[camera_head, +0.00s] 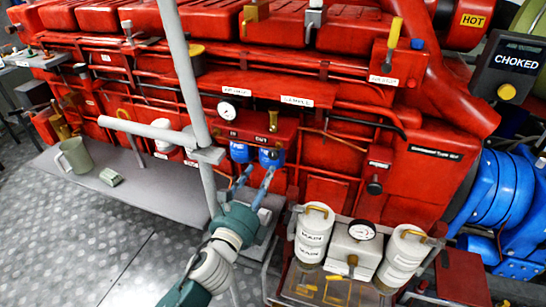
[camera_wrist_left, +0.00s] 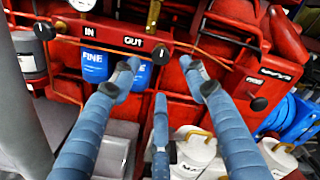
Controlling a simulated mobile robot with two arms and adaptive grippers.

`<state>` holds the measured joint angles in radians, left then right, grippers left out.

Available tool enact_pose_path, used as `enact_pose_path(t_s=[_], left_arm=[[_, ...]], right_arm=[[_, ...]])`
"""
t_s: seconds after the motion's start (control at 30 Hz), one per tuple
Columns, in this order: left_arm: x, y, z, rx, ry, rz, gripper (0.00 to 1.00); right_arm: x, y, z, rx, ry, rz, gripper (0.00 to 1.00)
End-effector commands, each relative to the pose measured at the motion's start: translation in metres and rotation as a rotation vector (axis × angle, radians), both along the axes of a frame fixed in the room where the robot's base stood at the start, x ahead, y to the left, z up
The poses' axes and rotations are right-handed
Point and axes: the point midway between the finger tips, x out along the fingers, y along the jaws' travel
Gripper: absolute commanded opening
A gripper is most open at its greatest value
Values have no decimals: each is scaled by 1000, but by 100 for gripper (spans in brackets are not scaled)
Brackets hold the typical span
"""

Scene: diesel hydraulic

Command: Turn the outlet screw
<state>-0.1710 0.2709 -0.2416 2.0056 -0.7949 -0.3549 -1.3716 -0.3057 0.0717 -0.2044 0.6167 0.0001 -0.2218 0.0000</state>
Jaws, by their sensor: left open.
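The red filter block (camera_head: 258,130) is labelled IN and OUT, with two blue filter canisters below it. A dark round screw (camera_wrist_left: 160,55) sits beside the OUT label in the left wrist view. A brass fitting (camera_head: 273,119) stands above the OUT side, and it also shows in the left wrist view (camera_wrist_left: 153,14). My left gripper (camera_head: 254,172) is open and empty, in front of the canisters and below the block. In the left wrist view its fingers (camera_wrist_left: 160,72) spread around empty space, below the screw. My right gripper is not seen.
A grey vertical pole (camera_head: 185,70) and side bar stand left of my gripper. White canisters (camera_head: 314,228) and a gauge (camera_head: 361,231) stand at lower right. A green mug (camera_head: 74,156) rests on the grey ledge (camera_head: 150,190) at left.

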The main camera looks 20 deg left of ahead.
Motion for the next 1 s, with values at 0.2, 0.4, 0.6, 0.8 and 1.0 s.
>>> enact_pose_path(t_s=[0.2, 0.4, 0.6, 0.8, 1.0], left_arm=[[35, -1, 4, 2, -3, 1, 44], [73, -3, 2, -1, -1, 1, 44], [97, -3, 1, -1, 0, 0, 44], [104, -4, 0, -2, 1, 0, 44], [104, -4, 0, -2, 1, 0, 42]], right_arm=[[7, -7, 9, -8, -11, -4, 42], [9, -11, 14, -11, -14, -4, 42], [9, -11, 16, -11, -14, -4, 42], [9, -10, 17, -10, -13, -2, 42], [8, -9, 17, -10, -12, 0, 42]])
